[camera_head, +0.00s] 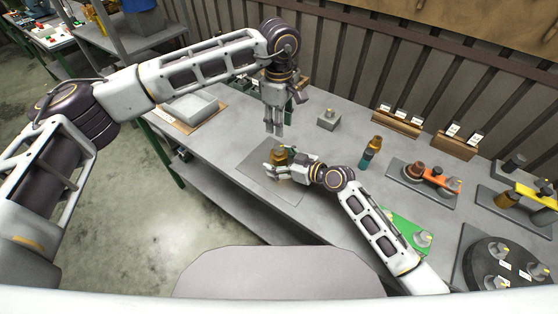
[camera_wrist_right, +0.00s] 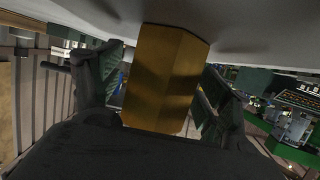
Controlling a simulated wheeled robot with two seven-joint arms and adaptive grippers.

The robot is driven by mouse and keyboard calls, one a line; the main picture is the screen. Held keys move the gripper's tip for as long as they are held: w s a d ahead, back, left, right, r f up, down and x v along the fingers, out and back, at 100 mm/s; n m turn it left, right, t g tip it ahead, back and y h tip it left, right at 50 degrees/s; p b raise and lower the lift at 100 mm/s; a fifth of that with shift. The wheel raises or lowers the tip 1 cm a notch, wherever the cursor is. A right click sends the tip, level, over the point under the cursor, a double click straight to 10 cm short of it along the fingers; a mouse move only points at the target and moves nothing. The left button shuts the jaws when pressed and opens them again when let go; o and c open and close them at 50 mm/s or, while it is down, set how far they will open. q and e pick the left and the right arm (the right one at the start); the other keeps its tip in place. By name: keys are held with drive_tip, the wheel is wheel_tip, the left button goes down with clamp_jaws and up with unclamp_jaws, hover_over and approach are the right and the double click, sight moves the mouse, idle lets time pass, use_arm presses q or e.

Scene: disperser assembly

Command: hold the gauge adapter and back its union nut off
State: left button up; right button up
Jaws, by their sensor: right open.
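A brass hexagonal piece, apparently the gauge adapter (camera_head: 280,154), stands at the grey mat (camera_head: 258,178). In the right wrist view its brass body (camera_wrist_right: 165,80) fills the middle. My right gripper (camera_head: 272,166) reaches in from the right at mat height. Its jaws (camera_wrist_right: 160,90) are open, one on each side of the brass, with a visible gap at least on the right. My left gripper (camera_head: 274,131) points down just above and behind the brass piece, apart from it. Its fingers look close together, and I cannot see whether anything is between them. The union nut cannot be told apart.
A brass and teal fitting (camera_head: 371,152) stands right of the mat. A grey block (camera_head: 329,119) stands behind. A shallow tray (camera_head: 190,107) lies at left. An orange-handled valve assembly (camera_head: 432,178), a green plate (camera_head: 408,232) and a dark round plate (camera_head: 490,270) lie at right.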

clamp_jaws()
drive_tip(key=c, duration=0.7)
unclamp_jaws()
drive_tip(key=c, duration=0.8)
